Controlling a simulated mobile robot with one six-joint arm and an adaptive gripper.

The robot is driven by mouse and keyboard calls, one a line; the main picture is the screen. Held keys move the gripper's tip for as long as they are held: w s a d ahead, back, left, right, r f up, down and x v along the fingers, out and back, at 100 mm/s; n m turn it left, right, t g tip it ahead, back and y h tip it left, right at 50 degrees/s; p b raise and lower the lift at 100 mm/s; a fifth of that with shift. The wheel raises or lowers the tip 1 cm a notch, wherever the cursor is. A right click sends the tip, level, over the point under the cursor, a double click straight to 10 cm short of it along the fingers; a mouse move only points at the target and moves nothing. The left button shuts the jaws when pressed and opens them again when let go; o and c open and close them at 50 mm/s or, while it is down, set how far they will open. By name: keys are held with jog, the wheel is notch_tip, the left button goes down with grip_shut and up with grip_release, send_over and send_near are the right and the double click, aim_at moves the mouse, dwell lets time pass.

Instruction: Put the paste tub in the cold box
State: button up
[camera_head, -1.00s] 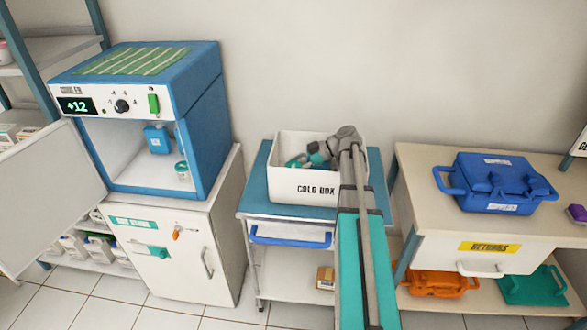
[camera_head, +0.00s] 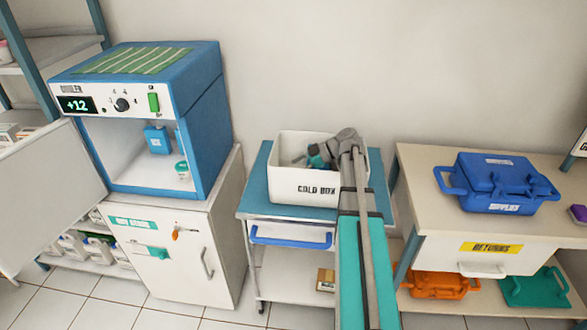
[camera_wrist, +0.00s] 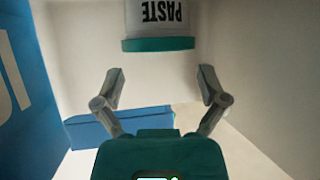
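The paste tub (camera_wrist: 160,22), white with a teal lid and PASTE lettering, shows at the top of the wrist view, upside down in the picture. White walls surround it. My gripper (camera_wrist: 161,73) is open, its two fingers apart and clear of the tub, with nothing between the tips. In the head view my gripper (camera_head: 298,160) reaches down inside the white cold box (camera_head: 303,186), which is open at the top and stands on a teal-topped cart. The tub is hidden there behind the box's front wall.
Blue pieces lie inside the box, one at the left (camera_wrist: 20,80) and one low down (camera_wrist: 85,130). The cooler (camera_head: 205,120) stands open at left with a blue bottle (camera_head: 158,140) and a teal-lidded jar (camera_head: 182,171). A blue case (camera_head: 495,182) sits at right.

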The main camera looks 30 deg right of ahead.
dwell(0.6)
jog(key=shift+r+p, duration=0.5)
jog(key=shift+p, duration=0.2)
jog(key=p+v, duration=0.3)
jog(key=v, duration=0.4)
jog(key=shift+d, duration=0.25)
